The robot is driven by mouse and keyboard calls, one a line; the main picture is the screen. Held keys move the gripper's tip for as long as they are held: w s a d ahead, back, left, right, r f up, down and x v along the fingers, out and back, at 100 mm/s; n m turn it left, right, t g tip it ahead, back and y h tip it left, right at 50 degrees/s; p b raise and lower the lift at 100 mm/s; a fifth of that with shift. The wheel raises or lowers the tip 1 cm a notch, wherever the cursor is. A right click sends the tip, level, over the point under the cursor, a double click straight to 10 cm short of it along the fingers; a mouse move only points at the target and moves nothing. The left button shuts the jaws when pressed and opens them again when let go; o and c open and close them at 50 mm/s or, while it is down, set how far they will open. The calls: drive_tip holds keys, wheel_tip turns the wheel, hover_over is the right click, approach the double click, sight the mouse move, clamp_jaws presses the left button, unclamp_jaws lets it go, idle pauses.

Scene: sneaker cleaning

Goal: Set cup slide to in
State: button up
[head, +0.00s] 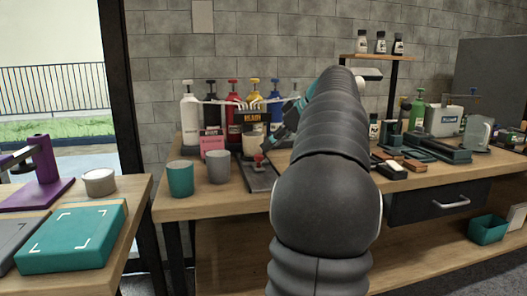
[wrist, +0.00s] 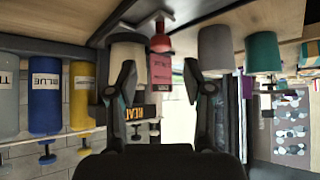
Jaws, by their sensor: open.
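The cup slide (head: 262,182) is a dark track on the bench, running from its front edge toward the paint dispenser. Its red knob (head: 258,158) stands up near the middle; it also shows in the wrist view (wrist: 161,40). A cream cup (head: 250,147) stands just behind the knob, below the dispenser nozzles; it appears in the upside-down wrist view (wrist: 127,52). My gripper (wrist: 160,72) is open and empty, its fingers apart on either side of the knob's line. In the head view my arm hides much of it. Contact with the knob cannot be told.
A teal cup (head: 180,179) and grey cup (head: 218,167) stand left of the slide. Several pump bottles (head: 232,98) line the back. A pink box (head: 212,145) stands beside the dispenser. Brushes (head: 390,165) and a dark tray (head: 436,148) lie to the right.

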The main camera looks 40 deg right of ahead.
drive_tip(key=a+v, duration=0.1)
drive_tip(key=v, duration=0.5)
drive_tip(key=shift+d, duration=0.5)
drive_tip(key=shift+r, duration=0.1)
